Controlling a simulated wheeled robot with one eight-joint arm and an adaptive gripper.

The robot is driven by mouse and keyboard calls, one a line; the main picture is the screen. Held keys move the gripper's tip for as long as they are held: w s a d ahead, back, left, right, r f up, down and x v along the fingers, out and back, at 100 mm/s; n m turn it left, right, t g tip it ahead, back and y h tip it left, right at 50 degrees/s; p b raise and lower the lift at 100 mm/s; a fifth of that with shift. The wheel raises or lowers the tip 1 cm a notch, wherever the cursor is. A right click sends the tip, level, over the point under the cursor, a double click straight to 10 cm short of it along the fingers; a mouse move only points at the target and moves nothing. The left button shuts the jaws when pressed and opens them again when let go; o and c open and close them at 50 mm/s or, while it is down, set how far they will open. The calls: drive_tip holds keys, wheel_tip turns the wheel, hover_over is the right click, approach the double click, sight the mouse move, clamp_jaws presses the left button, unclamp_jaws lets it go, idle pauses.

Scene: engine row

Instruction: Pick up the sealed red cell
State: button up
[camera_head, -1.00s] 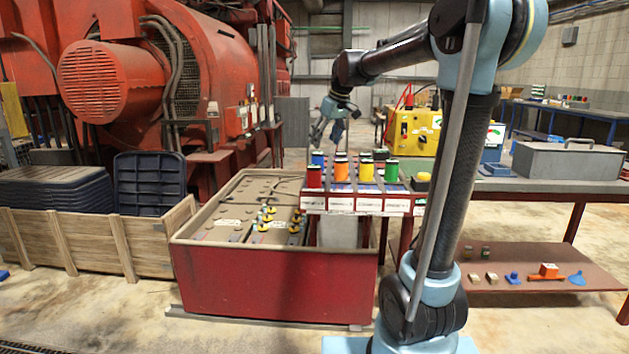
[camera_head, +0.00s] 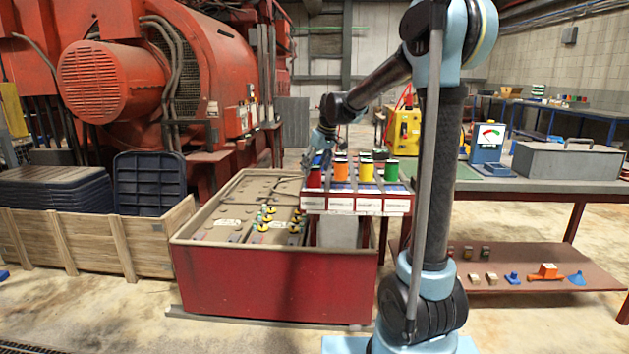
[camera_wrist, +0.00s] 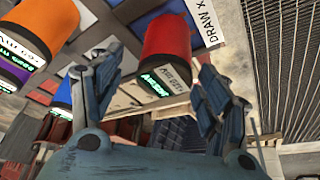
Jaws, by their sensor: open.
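The red cell (camera_head: 313,178) stands upright at the left front of a rack (camera_head: 357,204) with white label strips. In the wrist view the red cell (camera_wrist: 167,45) is a rounded cylinder with a black band of green lettering at one end. My gripper (camera_wrist: 158,62) is open, with one finger on each side of the cell's near end in that view. I cannot tell whether either finger touches it. In the head view my gripper (camera_head: 320,157) is just above and behind the red cell, and its fingertips are partly hidden.
Orange (camera_head: 340,171), yellow (camera_head: 365,172) and green (camera_head: 391,171) cells stand to the right in the rack. An orange cell (camera_wrist: 40,28) shows close by at left in the wrist view. A red battery box (camera_head: 275,285) with terminals on top stands left of the rack.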

sight(312, 176)
drive_tip(key=shift+x, duration=2.55)
drive_tip(key=shift+s+a, duration=0.1)
drive_tip(key=shift+s, duration=0.05)
drive_tip(key=c, duration=1.6)
